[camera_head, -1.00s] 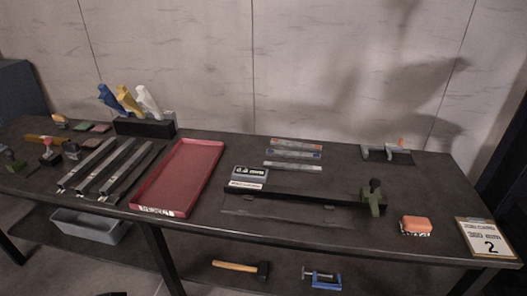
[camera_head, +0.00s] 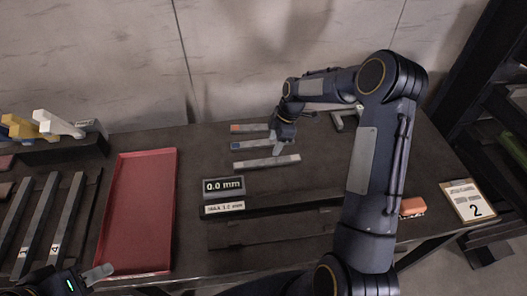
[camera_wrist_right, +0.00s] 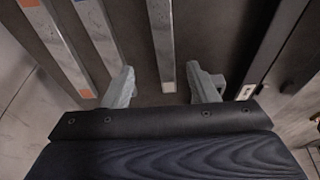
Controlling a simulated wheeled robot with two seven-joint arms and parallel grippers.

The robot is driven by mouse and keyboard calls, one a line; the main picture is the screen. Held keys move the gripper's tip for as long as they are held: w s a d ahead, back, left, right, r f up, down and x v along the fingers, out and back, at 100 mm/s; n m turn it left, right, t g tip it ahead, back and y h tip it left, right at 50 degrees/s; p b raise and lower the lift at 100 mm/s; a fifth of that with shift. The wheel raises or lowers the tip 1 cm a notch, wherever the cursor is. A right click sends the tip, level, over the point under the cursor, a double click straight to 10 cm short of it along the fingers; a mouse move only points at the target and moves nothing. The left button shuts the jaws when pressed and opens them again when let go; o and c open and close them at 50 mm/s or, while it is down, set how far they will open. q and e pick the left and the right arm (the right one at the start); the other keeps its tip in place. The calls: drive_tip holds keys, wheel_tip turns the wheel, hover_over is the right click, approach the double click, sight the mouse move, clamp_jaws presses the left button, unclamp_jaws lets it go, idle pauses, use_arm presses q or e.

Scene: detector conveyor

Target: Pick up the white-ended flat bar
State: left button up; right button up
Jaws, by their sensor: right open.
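The white-ended flat bar (camera_head: 266,161) lies on the dark table, the nearest of three parallel bars in the head view. In the right wrist view the bar (camera_wrist_right: 160,40) runs between the two fingers, its white end towards the palm. My right gripper (camera_wrist_right: 162,72) is open, with one finger on each side of the bar and apart from it. In the head view my right gripper (camera_head: 283,138) is over the bars' right ends. My left gripper (camera_head: 88,278) is at the lower left edge, partly cut off, away from the bars.
A blue-ended bar (camera_head: 245,145) and an orange-ended bar (camera_head: 247,127) lie close behind. A 0.0 mm display (camera_head: 224,187) stands in front, beside a long dark gauge. A red tray (camera_head: 139,205) is to the left. An orange block (camera_head: 412,206) and a number 2 sign (camera_head: 466,201) are right.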

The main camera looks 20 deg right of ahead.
sight(268, 161)
drive_tip(key=b+x, duration=0.1)
drive_tip(key=x, duration=0.2)
drive_tip(key=shift+w+f, duration=0.1)
drive_tip(key=x, duration=0.1)
drive_tip(key=b+x, duration=0.1)
drive_tip(key=x, duration=0.3)
drive_tip(key=shift+s+a+f+b, duration=0.1)
drive_tip(key=shift+s+a+b, duration=0.1)
drive_tip(key=shift+s+b, duration=0.2)
drive_tip(key=shift+c, duration=1.1)
clamp_jaws()
